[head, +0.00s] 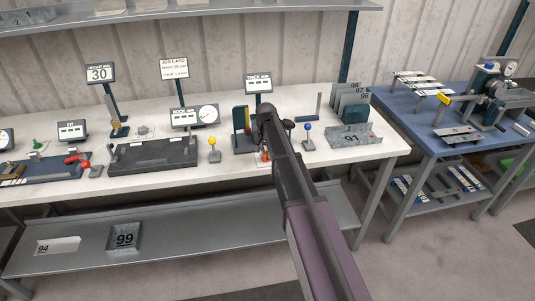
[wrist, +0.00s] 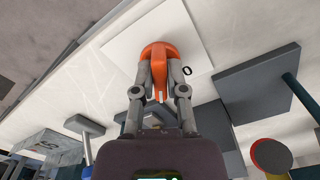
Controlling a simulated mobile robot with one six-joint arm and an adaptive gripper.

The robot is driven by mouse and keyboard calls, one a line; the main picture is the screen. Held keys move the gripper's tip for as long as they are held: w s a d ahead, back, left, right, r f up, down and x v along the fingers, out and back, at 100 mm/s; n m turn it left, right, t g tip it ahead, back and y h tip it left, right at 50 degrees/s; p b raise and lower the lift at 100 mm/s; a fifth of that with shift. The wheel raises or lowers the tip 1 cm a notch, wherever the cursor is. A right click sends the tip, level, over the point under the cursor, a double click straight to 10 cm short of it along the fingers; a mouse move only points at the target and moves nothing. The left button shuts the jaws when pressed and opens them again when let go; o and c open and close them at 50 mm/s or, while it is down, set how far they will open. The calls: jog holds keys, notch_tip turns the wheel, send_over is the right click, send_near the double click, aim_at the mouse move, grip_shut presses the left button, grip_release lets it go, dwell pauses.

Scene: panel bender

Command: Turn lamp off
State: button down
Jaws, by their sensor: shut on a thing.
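An orange knob (wrist: 158,50) sits on a white plate (wrist: 205,45) in the wrist view. A dark "0" mark is printed on the plate, right of the knob. My gripper (wrist: 158,88) is shut on the knob, with one finger on each side. In the head view a small orange part of the knob (head: 264,156) shows at the bench's front, beside my arm; my arm hides most of the area around it. I cannot make out a lamp for certain in either view, nor whether one is lit.
The white bench (head: 225,171) holds a blue-topped lever (head: 308,130), a yellow-topped lever (head: 214,143), a dark block (head: 153,154) and several displays. A grey plate (head: 354,137) lies at the right end. A blue table (head: 425,112) stands further right.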

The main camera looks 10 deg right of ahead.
jog(key=shift+n, duration=0.5)
jog(key=n, duration=0.5)
jog(key=shift+s, duration=0.1)
jog(key=n, duration=0.6)
jog(key=shift+d, duration=0.1)
jog(key=c, duration=0.7)
grip_release()
jog(key=shift+r, duration=0.1)
